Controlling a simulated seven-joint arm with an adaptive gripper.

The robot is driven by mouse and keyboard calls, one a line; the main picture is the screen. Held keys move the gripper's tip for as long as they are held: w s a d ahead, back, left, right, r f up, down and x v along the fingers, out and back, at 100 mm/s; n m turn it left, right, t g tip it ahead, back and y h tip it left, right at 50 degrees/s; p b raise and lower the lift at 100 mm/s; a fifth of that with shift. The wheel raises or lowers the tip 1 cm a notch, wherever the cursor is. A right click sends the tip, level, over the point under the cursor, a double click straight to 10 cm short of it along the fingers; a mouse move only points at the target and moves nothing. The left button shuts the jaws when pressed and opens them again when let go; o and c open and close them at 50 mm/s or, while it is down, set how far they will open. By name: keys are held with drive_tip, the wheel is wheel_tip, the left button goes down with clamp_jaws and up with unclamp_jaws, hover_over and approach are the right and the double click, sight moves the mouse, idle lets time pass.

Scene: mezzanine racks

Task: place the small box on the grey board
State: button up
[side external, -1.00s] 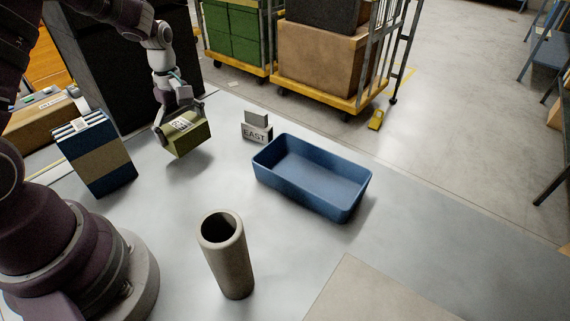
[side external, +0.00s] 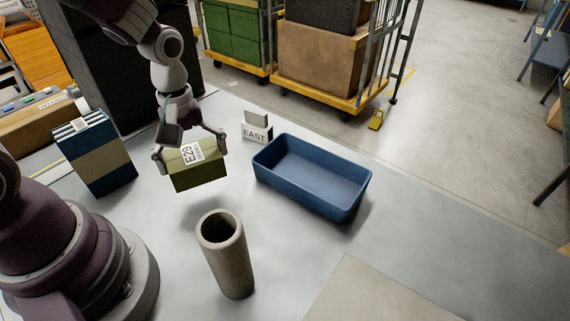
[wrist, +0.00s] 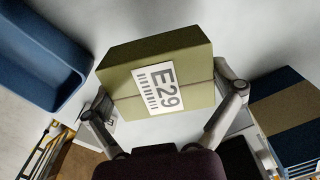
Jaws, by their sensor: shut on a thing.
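The small box (side external: 199,174) is olive green with a white label reading E29. My gripper (side external: 189,150) is shut on it, one finger at each side, and holds it above the table. In the wrist view the box (wrist: 150,60) fills the middle, between the two fingers of my gripper (wrist: 165,105). The grey board (side external: 375,293) lies flat at the front right of the table in the side view, cut off by the lower edge. It is apart from the box and bare where it shows.
A blue tray (side external: 266,171), empty, stands right of the box. A grey tube (side external: 236,265) stands upright between the box and the board. An EAST sign (side external: 257,133) stands behind the tray. A stack of blue and tan binders (side external: 98,158) stands at left.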

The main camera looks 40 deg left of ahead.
drive_tip(key=w+d+r+m, duration=0.1)
drive_tip(key=w+d+m, duration=0.3)
drive_tip(key=d, duration=0.4)
wheel_tip(320, 180, up, 4)
drive_tip(key=m, duration=0.9)
hover_over(340, 317)
wheel_tip(340, 317, down, 10)
drive_tip(key=shift+r, duration=0.25)
drive_tip(key=shift+f, duration=0.4)
drive_tip(key=shift+f, duration=0.1)
drive_tip(key=o, duration=0.8)
drive_tip(key=shift+o, duration=0.2)
